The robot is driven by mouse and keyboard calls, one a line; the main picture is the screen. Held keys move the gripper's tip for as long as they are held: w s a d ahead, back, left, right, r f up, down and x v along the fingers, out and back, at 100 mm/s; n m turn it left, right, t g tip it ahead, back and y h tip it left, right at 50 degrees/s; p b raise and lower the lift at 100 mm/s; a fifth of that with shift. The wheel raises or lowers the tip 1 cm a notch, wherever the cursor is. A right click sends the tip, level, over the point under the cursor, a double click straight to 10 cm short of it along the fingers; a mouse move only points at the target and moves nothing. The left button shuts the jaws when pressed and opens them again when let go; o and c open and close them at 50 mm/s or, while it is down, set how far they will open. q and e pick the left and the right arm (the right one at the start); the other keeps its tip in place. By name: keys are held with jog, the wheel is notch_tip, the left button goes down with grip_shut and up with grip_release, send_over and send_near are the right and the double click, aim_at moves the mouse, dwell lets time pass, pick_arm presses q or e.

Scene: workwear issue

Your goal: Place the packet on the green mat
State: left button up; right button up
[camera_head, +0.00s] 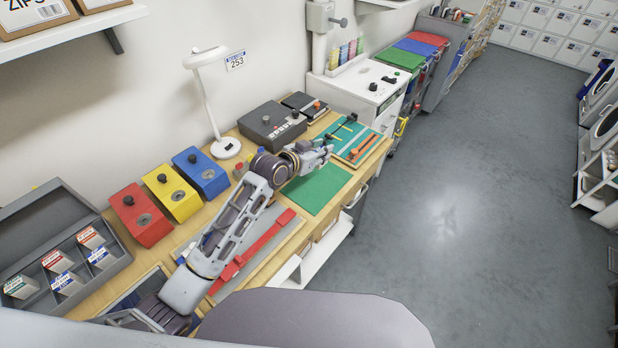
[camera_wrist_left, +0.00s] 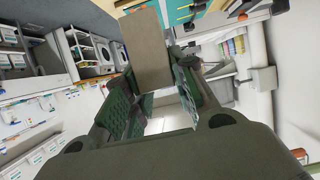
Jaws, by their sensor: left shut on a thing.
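The green mat (camera_head: 316,187) lies flat on the wooden bench in the head view, and its visible part is bare. My left gripper (camera_head: 318,153) is above the bench, near the mat's far edge. In the left wrist view my left gripper (camera_wrist_left: 155,92) is shut on the packet (camera_wrist_left: 147,50), a flat grey-brown block standing out between the fingers. In the head view the packet is too small or too hidden by the gripper to make out. My right gripper is not in view.
A teal board (camera_head: 350,142) with tools lies beyond the mat. A dark box (camera_head: 272,124) and a white lamp (camera_head: 226,147) stand towards the wall. Red (camera_head: 140,214), yellow (camera_head: 172,192) and blue (camera_head: 201,173) boxes line the wall. A grey tray (camera_head: 60,250) holds several packets.

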pick_arm(q)
jog(key=shift+w+a, duration=0.2)
jog(key=shift+a, duration=0.1)
jog(key=shift+f, duration=3.1)
jog(key=shift+f, duration=0.1)
jog(key=shift+f+p, duration=0.35)
jog(key=shift+f, duration=1.4)
jog(key=shift+f, duration=0.15)
jog(key=o, duration=1)
